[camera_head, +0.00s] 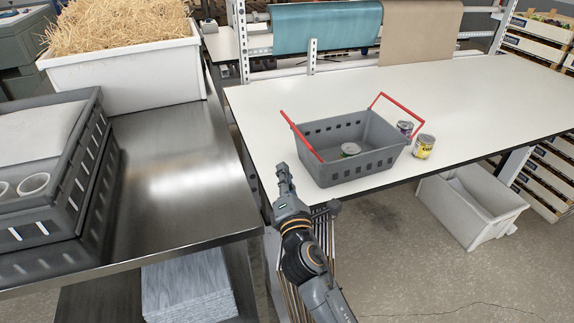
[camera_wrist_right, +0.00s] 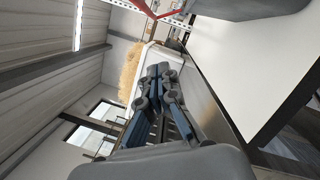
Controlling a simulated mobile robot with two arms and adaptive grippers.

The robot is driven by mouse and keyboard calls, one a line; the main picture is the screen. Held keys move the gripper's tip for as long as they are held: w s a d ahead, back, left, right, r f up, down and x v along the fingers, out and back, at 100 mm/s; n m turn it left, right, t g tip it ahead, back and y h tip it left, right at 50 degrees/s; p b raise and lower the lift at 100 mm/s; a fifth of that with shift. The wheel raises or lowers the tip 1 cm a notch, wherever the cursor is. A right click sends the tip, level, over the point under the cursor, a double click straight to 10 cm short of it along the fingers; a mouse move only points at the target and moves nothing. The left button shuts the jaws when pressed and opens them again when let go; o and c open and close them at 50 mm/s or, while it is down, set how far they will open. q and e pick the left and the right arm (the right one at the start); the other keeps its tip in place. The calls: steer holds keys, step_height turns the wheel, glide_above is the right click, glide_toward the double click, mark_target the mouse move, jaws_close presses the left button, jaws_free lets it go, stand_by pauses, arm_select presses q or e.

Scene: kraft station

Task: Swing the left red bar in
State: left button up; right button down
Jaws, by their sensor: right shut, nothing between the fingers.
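A grey plastic basket (camera_head: 345,171) stands near the front edge of the white table. Its left red bar (camera_head: 303,139) slants outward over the basket's left end. The right red bar (camera_head: 404,108) sticks up and out at the other end. In the right wrist view the shut gripper (camera_wrist_right: 160,75) shows, with part of a red bar (camera_wrist_right: 150,10) at the top. My left gripper is out of view.
Two cans, one yellow (camera_head: 424,146) and one darker (camera_head: 405,128), stand right of the basket on the white table (camera_head: 480,90). A steel table (camera_head: 175,170) with a grey crate (camera_head: 75,185) and a straw-filled white bin (camera_head: 130,75) is at left. The table's back right is clear.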

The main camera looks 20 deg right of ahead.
mark_target(295, 129)
steer(key=w+d+r+p, duration=0.3)
steer(key=w+d+p, duration=0.1)
steer(key=w, duration=0.4)
steer(key=shift+d+r, duration=0.15)
steer(key=shift+r, duration=0.1)
steer(key=shift+s+d+r+m, duration=0.1)
steer(key=shift+r+m, duration=0.1)
steer(key=shift+m, duration=0.3)
